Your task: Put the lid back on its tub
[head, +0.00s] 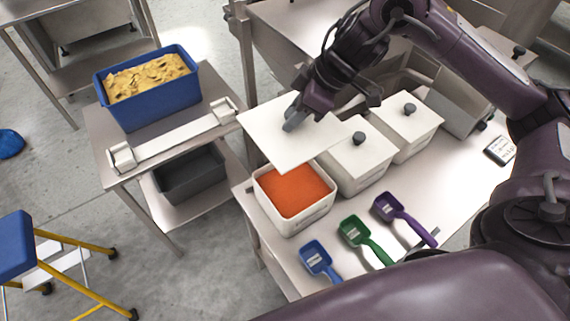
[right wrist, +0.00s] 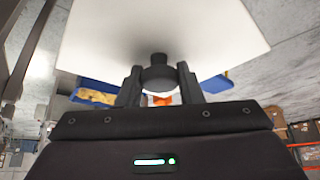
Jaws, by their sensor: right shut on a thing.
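A white square lid (head: 275,135) is in my right gripper (head: 298,118), which is shut on the lid's knob. In the right wrist view the dark knob (right wrist: 157,76) sits between the two fingers (right wrist: 159,85), with the lid (right wrist: 160,30) beyond it. In the head view the lid is held above and behind an open white tub (head: 290,222) filled with orange powder (head: 293,189). The lid overlaps the tub's far rim in the picture; most of the orange contents show. My left gripper is not in view.
Two lidded white tubs (head: 362,152) (head: 410,124) stand to the right of the open one. Blue (head: 318,260), green (head: 362,240) and purple (head: 400,215) scoops lie in front. A blue crate (head: 160,107) of yellow contents stands on the left table.

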